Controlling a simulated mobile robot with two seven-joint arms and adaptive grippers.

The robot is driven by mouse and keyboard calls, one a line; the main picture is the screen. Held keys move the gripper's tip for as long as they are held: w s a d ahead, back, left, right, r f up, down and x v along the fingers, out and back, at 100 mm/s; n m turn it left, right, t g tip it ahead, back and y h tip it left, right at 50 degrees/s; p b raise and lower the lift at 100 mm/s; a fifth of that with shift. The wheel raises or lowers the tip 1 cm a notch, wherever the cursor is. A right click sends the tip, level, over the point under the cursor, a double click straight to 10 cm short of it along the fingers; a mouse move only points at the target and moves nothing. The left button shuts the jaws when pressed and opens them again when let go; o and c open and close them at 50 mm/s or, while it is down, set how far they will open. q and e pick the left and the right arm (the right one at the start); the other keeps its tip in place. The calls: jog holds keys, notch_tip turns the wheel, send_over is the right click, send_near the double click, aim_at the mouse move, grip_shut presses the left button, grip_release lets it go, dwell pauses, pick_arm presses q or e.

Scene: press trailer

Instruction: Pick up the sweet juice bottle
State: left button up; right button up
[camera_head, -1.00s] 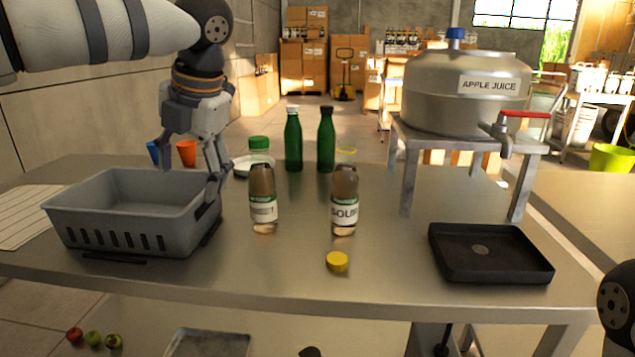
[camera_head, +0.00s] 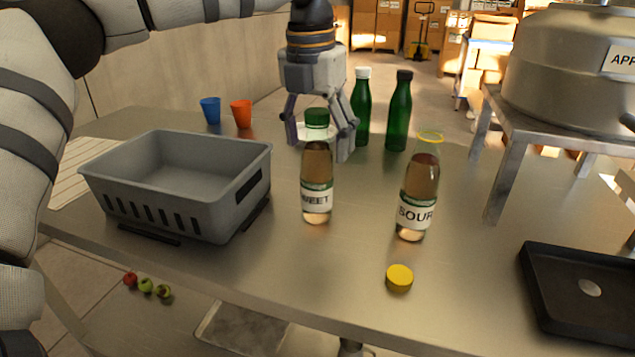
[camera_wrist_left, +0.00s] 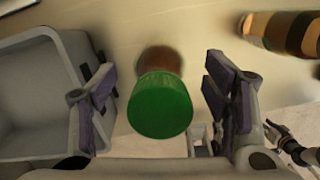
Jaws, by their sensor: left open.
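The sweet juice bottle (camera_head: 317,203) stands upright on the table, with brownish juice, a clear neck, a green cap and a label reading "WEET". My left gripper (camera_head: 318,143) is open, pointing down at the bottle's upper part, with one finger on each side in the head view. In the left wrist view, the green cap (camera_wrist_left: 160,105) sits between the spread fingers with a gap on both sides. The sour bottle (camera_head: 416,213) stands to its right, uncapped, with a yellow ring at its mouth; it also shows in the left wrist view (camera_wrist_left: 283,33). My right gripper is out of view.
A grey crate (camera_head: 190,215) is left of the sweet bottle. Two green bottles (camera_head: 361,110) stand behind it to the right. Blue (camera_head: 210,110) and orange (camera_head: 241,113) cups are farther back. A yellow cap (camera_head: 399,278) and a black tray (camera_head: 590,300) lie at the front right.

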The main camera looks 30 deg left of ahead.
pick_arm(q)
jog(key=shift+w+f, duration=0.15)
jog(key=shift+f, duration=0.5)
grip_shut()
jog(key=shift+r, duration=0.15)
